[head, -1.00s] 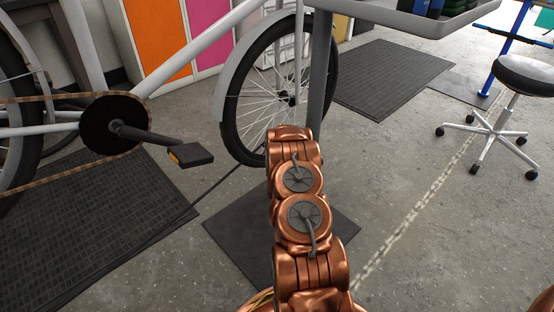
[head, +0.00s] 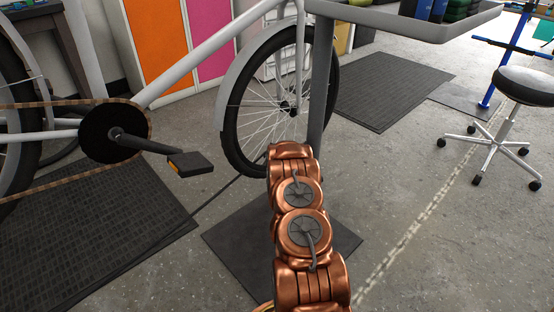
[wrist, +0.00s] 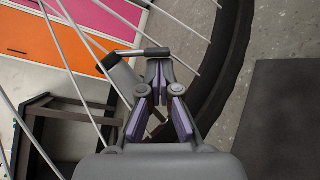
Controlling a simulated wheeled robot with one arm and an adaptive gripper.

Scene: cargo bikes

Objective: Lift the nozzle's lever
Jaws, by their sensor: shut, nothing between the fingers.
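In the wrist view, a grey cylindrical body with a dark end, which looks like the nozzle (wrist: 124,78), sits among the spokes at the wheel's rim. A thin lever (wrist: 142,52) with a dark grip runs from its upper end to the right. My gripper (wrist: 160,66) is shut and empty, its fingertips just below the lever's grip. I cannot tell whether they touch it. In the head view my copper arm hides the gripper, and the nozzle cannot be made out at the wheel.
The bicycle's wheel (head: 232,130) stands behind my arm, beside a grey post (head: 320,85) carrying a tray (head: 400,22). A crank pedal (head: 190,163) juts out at left. A stool (head: 525,85) stands at right. Dark mats lie on the floor, with open floor at lower right.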

